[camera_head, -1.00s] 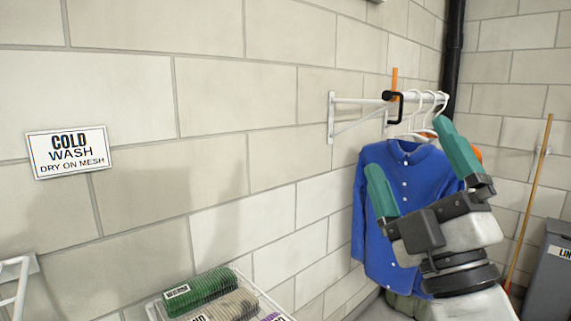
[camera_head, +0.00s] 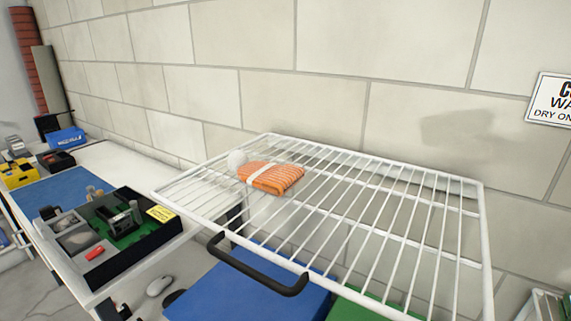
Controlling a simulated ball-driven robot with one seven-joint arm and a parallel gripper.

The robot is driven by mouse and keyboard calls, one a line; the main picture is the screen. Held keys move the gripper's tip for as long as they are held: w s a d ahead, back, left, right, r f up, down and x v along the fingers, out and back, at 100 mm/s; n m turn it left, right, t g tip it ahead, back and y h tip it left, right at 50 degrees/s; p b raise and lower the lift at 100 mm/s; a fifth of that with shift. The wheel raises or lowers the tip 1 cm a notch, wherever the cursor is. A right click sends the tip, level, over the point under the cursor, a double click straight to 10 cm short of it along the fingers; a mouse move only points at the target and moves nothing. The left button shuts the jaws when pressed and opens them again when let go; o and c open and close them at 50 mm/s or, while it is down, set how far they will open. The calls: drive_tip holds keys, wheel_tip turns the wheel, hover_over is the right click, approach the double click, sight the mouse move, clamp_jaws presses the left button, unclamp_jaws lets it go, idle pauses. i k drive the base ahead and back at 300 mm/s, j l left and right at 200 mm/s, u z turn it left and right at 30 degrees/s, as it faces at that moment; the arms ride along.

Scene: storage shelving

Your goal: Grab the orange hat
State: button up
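The orange hat (camera_head: 271,178), a folded orange knit with a pale band and a whitish pompom (camera_head: 236,160) at its left end, lies on a white wire mesh rack (camera_head: 400,215) near the rack's far left part. Nothing covers it from above. My gripper is not in this view, so its state and its distance from the hat do not show.
A black handle (camera_head: 258,277) sticks out at the rack's front edge. Blue (camera_head: 245,300) and green surfaces lie below the rack. A block wall stands behind.

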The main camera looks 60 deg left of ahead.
sight(274, 180)
drive_tip(key=i+j+u, duration=0.1)
drive_tip(key=j+u, duration=0.15)
drive_tip(key=u, duration=0.2)
drive_tip(key=i+j+u, duration=0.15)
drive_tip(key=u, duration=0.25)
drive_tip(key=i+j+u, duration=0.2)
drive_tip(key=u, duration=0.25)
drive_tip(key=i+u, duration=0.1)
drive_tip(key=u, duration=0.4)
drive_tip(key=l+u, duration=0.15)
drive_tip(key=u, duration=0.3)
drive_tip(key=i+l+u, duration=0.1)
drive_tip(key=u, duration=0.4)
drive_tip(key=l+u, duration=0.2)
drive_tip(key=u, duration=0.25)
